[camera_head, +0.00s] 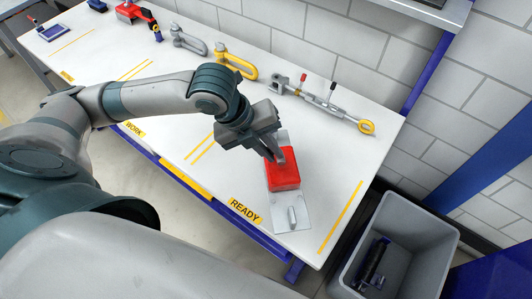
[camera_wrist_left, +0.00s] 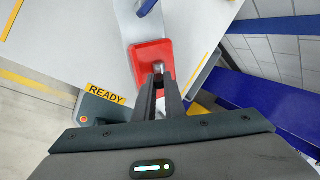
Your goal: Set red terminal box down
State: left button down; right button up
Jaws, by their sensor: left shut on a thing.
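The red terminal box (camera_head: 284,178) is at the READY end of the white bench, over a pale metal plate (camera_head: 288,222) with a small upright grey post. My left gripper (camera_head: 277,155) comes down on the box from the left and is shut on it. In the left wrist view the fingers (camera_wrist_left: 159,72) are close together at the near edge of the red box (camera_wrist_left: 146,54). The exact gripped part is hidden by the fingers. I cannot tell whether the box rests on the plate or hangs just above it. My right gripper is not in view.
The white bench (camera_head: 210,165) has yellow line marks and a READY label (camera_head: 244,210). Shackles, including a yellow one (camera_head: 235,64), and a turnbuckle (camera_head: 325,100) lie along the back. A grey bin (camera_head: 413,219) holding a dark part stands off the right end.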

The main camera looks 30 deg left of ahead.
pick_arm(q)
jog(key=w+a+f, duration=0.2)
jog(key=w+a, duration=0.1)
jog(key=shift+w+f+p, duration=0.2)
jog(key=shift+f+p, duration=0.05)
jog(key=shift+p, duration=0.15)
jog(key=shift+w+a+f, duration=0.35)
jog(key=shift+w+f, duration=0.05)
jog(key=shift+w, duration=0.05)
jog(key=shift+f, duration=0.15)
notch_tip(320, 180, down, 3)
jog(key=shift+f+p, duration=0.2)
jog(key=shift+p, duration=0.4)
jog(key=shift+f, duration=0.15)
jog(key=shift+f, duration=0.1)
jog(key=c, duration=1.8)
grip_release()
jog(key=shift+s, duration=0.1)
